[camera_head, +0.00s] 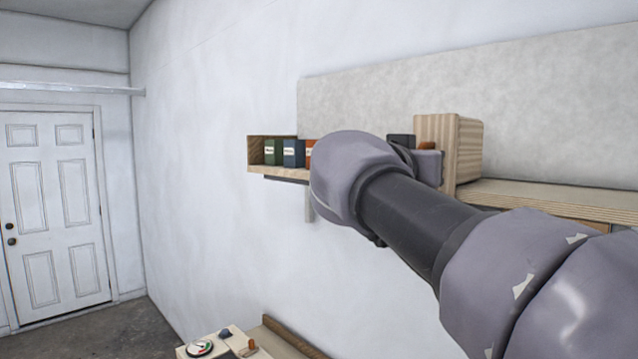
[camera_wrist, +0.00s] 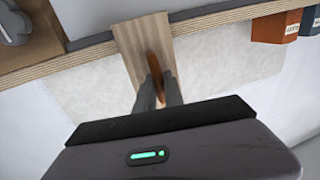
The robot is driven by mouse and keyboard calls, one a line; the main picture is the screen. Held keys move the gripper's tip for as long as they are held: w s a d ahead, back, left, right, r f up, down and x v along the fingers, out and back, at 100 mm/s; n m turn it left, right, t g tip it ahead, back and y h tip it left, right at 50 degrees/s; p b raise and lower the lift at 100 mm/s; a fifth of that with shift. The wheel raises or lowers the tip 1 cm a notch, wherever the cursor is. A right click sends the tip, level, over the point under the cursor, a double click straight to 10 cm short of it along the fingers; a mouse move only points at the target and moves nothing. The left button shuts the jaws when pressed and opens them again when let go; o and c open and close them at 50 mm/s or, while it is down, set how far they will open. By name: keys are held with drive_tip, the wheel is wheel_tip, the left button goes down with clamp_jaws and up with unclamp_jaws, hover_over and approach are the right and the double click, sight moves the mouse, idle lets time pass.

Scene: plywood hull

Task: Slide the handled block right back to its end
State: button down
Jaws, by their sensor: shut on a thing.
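The handled block (camera_head: 466,150) is a pale striped wooden block standing on the wall shelf (camera_head: 560,200), right of centre in the head view. In the wrist view the block (camera_wrist: 136,38) shows its plank-like front face, with an orange-brown handle (camera_wrist: 156,62) on it. The handle also shows as a small orange bit in the head view (camera_head: 427,146). My gripper (camera_wrist: 160,84) has its two fingers closed on the handle from either side. In the head view my gripper (camera_head: 428,165) is at the block's left face, largely hidden by my own wrist.
A grey speckled panel (camera_head: 390,85) backs the shelf. To the left, a small wooden compartment (camera_head: 253,150) holds several binders, including a green one (camera_head: 272,151) and a blue one (camera_head: 293,152). Below is a bench with a gauge (camera_head: 199,348). The shelf right of the block looks clear.

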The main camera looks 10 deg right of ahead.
drive_tip(key=shift+s+f, duration=0.1)
idle(0.3)
drive_tip(key=c, duration=1.5)
unclamp_jaws()
drive_tip(key=shift+s+d, duration=0.1)
drive_tip(key=shift+d, duration=0.05)
drive_tip(key=shift+o, duration=0.2)
drive_tip(key=shift+s, duration=0.1)
